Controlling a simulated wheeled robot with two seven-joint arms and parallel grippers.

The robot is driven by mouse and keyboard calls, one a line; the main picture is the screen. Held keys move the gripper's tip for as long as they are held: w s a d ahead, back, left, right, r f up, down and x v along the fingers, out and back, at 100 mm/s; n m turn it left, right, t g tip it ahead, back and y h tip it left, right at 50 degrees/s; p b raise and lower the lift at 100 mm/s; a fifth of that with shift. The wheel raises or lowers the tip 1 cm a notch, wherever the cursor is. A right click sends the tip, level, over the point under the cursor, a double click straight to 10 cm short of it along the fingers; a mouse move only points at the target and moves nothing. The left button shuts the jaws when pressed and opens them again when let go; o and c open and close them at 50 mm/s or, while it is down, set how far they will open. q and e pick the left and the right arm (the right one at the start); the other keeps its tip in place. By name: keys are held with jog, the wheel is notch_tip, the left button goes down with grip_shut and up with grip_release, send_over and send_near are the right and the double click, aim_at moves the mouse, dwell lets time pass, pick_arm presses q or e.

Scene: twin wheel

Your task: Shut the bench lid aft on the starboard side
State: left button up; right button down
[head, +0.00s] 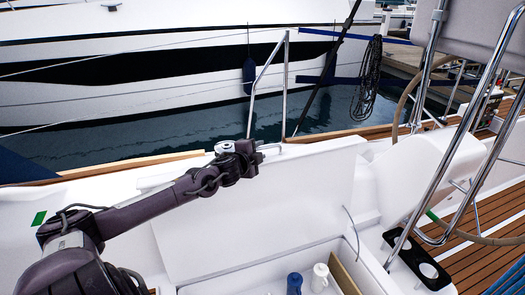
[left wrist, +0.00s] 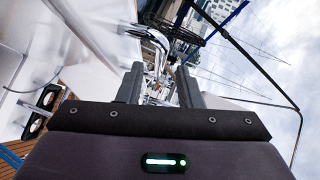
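The white bench lid (head: 285,210) stands raised, leaning back towards the boat's side. Below it, the open locker (head: 240,285) shows a blue bottle (head: 294,284), a white bottle (head: 320,277) and a brown board (head: 344,280). My left gripper (head: 274,151) is at the lid's upper edge, near its middle; I cannot tell whether it touches the lid. In the left wrist view, the left gripper's two fingers (left wrist: 161,88) stand apart with nothing seen between them. My left arm crosses in front of the lid's left part. My right gripper is not in view.
A thin stay (head: 352,230) stands at the lid's right end. A steel rail (head: 285,85) rises behind the lid. A black cup holder (head: 416,262) and steel tubes (head: 470,130) are at the right. Water and a white boat (head: 150,100) lie beyond.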

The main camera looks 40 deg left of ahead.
pick_arm(q)
jog(key=shift+x, duration=1.4)
grip_shut()
jog(key=shift+f, duration=0.1)
